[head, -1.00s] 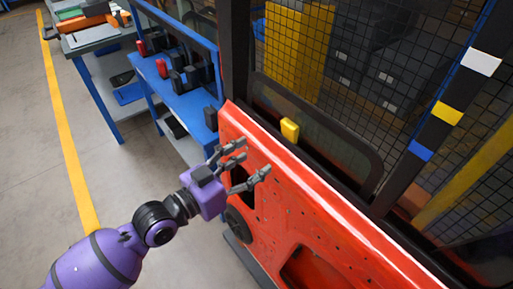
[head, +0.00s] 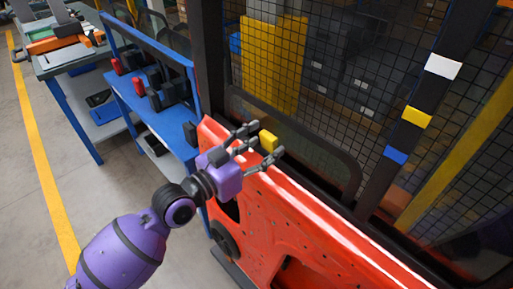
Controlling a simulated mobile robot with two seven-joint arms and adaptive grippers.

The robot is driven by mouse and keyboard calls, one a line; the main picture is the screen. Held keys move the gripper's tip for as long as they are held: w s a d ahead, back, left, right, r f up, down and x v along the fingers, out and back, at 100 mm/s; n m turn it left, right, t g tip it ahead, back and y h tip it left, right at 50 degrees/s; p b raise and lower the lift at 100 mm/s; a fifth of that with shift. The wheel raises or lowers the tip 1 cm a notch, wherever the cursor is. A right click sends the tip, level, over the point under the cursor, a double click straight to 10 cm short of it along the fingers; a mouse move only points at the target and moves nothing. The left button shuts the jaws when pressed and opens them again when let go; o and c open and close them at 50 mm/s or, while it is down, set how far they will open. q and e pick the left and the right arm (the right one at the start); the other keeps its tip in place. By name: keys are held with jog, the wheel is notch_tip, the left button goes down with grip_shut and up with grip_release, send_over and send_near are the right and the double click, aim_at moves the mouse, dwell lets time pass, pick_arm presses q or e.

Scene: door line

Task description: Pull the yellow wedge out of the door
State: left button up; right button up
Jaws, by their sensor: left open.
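The yellow wedge (head: 268,141) stands in the top edge of the red door (head: 312,232), close to the door's left end. My left gripper (head: 265,146) is open, with its dark fingers reaching to the wedge from the left. One finger shows on the far side and another on the near side of the wedge. I cannot tell whether either finger touches it. The lower part of the wedge is hidden at the door's edge. My right gripper is not in the head view.
A black-framed mesh fence (head: 345,75) stands close behind the door. A blue rack (head: 160,108) with red and black items is left of the door. A workbench (head: 75,56) is at the upper left. Grey floor at the lower left is clear.

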pick_arm(q)
jog(key=shift+c, duration=0.4)
jog(key=c, duration=1.1)
jog(key=o, duration=0.4)
grip_shut()
jog(key=shift+r, duration=0.4)
